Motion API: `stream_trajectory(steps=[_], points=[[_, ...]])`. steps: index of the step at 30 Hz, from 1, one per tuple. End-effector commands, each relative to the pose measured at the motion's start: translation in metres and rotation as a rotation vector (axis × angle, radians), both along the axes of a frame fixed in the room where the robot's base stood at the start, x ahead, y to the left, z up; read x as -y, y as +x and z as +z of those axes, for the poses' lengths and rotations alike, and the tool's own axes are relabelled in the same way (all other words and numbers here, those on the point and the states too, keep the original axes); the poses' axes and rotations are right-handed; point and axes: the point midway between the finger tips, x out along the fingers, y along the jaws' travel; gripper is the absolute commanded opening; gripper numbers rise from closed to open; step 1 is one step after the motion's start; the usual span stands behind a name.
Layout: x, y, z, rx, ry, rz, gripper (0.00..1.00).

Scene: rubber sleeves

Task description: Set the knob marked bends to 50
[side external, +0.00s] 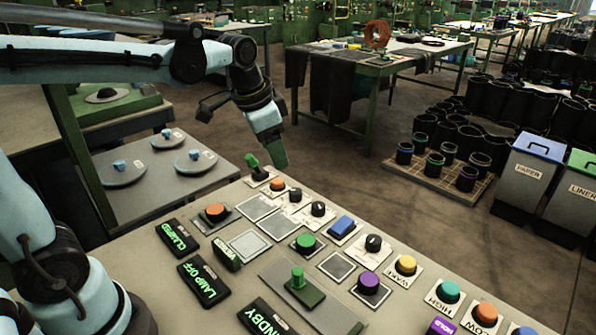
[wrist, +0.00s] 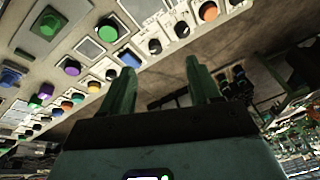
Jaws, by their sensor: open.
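The control panel (side external: 235,292) carries several small black knobs on pale plates. One black knob (side external: 318,209) is near the panel's far edge, another (side external: 295,195) is just left of it, and a third (side external: 373,243) is nearer. Black knobs also show in the wrist view (wrist: 182,30). I cannot read the marking "bends" or any scale, so I cannot tell which knob it is. My gripper (side external: 280,160) hangs above the panel's far edge, apart from the knobs. In the wrist view my gripper (wrist: 160,66) has its two green fingers spread with nothing between them.
A green lever (side external: 252,163) stands at the panel's far corner, close to my gripper. A green T-handle (side external: 298,278), coloured buttons and lit displays (side external: 202,280) fill the panel. Paper (side external: 531,165) and liner bins stand beyond on the right.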

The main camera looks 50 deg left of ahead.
Motion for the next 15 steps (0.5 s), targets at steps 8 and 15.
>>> stream_trajectory(steps=[8, 15], points=[[-0.02, 0.058, -0.011, -0.162, 0.047, -0.198, 0.62], [-0.036, 0.093, -0.036, -0.279, 0.055, -0.359, 0.62]])
